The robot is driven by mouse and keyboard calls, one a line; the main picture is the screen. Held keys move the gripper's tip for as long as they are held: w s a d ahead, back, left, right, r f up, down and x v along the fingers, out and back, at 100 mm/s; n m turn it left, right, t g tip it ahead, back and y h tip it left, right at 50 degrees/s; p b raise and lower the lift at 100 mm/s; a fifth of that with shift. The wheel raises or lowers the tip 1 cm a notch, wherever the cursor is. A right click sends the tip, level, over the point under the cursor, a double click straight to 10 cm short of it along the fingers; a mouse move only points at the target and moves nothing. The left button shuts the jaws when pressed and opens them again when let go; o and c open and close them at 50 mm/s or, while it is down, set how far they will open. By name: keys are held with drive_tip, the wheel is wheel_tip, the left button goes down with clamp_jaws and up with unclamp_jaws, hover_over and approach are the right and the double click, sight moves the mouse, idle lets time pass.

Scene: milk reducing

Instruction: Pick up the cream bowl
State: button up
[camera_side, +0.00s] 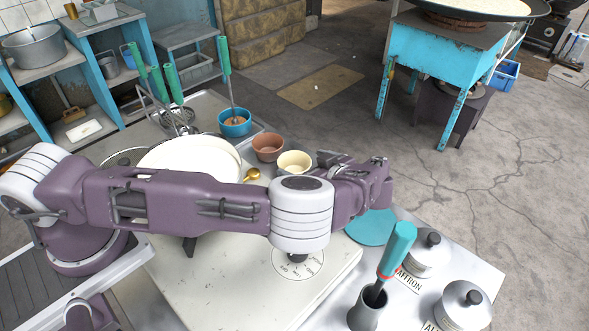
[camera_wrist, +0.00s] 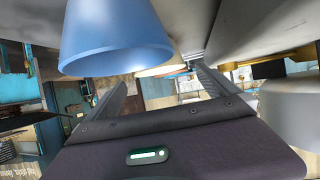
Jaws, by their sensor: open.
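The cream bowl (camera_side: 294,163) stands upright on the counter in the side view, to the right of the white pan. My gripper (camera_side: 330,160) is just right of the bowl, low and close to it, partly hidden by my own wrist. In the wrist view my gripper (camera_wrist: 162,80) has its two fingers spread apart with nothing held between them. A pale cream rim (camera_wrist: 155,71) shows ahead between the fingers, partly covered by a large blue vessel. Whether the fingers touch the bowl cannot be told.
A brown bowl (camera_side: 268,147) and a blue bowl (camera_side: 235,123) stand behind the cream bowl. A large blue vessel (camera_wrist: 115,38) hangs close at upper left in the wrist view. A golden spoon (camera_side: 252,174), white pan (camera_side: 190,156) and lidded steel pots (camera_side: 427,252) are nearby.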

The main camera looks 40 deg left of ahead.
sight(287, 159)
drive_tip(key=x, duration=0.5)
drive_tip(key=shift+a+f, duration=0.15)
drive_tip(key=shift+f, duration=0.1)
drive_tip(key=c, duration=1.4)
